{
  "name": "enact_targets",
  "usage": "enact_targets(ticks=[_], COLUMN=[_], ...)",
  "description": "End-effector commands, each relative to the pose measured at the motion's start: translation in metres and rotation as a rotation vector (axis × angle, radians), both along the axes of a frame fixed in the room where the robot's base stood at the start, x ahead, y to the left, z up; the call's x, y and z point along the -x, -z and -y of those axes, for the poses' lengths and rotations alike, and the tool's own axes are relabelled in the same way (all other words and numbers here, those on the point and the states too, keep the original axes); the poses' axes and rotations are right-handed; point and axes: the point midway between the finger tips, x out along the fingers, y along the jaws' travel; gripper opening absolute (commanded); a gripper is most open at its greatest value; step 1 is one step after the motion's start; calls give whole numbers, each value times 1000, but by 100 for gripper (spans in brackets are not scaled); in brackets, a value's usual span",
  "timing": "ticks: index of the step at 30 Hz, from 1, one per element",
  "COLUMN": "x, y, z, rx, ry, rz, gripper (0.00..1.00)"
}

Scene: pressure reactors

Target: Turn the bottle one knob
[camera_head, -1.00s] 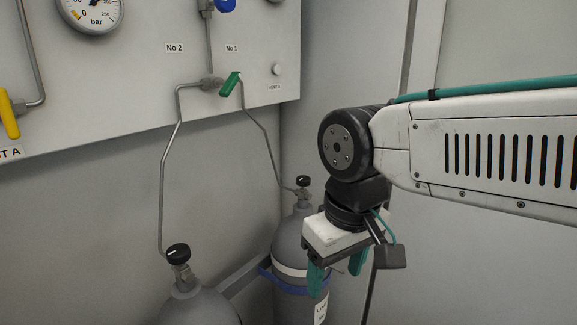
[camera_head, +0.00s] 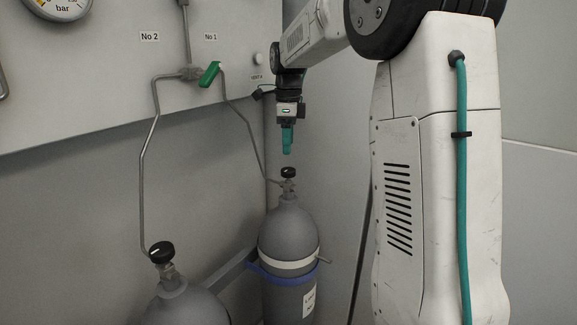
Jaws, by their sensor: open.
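Two grey gas bottles stand by the wall, each with a black knob on top. The right bottle (camera_head: 288,230) has a white band, and its knob (camera_head: 288,172) sits on a metal valve. A pipe from the side of the panel marked No 1 runs to this valve. My gripper (camera_head: 287,151) points straight down just above this knob, with a small gap between. Its teal fingers are open, seen edge-on and overlapping, and hold nothing. The left bottle (camera_head: 185,304) is nearer, with its own knob (camera_head: 161,252) clear of my gripper.
A blue strap (camera_head: 283,281) and a grey bracket (camera_head: 232,272) hold the right bottle. The wall panel (camera_head: 90,100) carries a gauge (camera_head: 58,4) and a green valve handle (camera_head: 210,74). Thin pipes run down from the panel to both bottles. My arm fills the right side.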

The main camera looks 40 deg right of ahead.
Motion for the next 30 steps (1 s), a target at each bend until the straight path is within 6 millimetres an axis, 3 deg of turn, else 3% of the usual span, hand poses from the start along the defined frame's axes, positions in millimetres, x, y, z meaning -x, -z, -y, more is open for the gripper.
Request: enact_targets(ticks=[5,16,28,30], x=[-5,-4,-4,-4], y=[15,70,80,80], z=[5,4,5,5], rx=[-2,-2,-1,-1], ry=[46,41,40,40], rz=[-5,-5,-1,-1], gripper=[61,61,61,45])
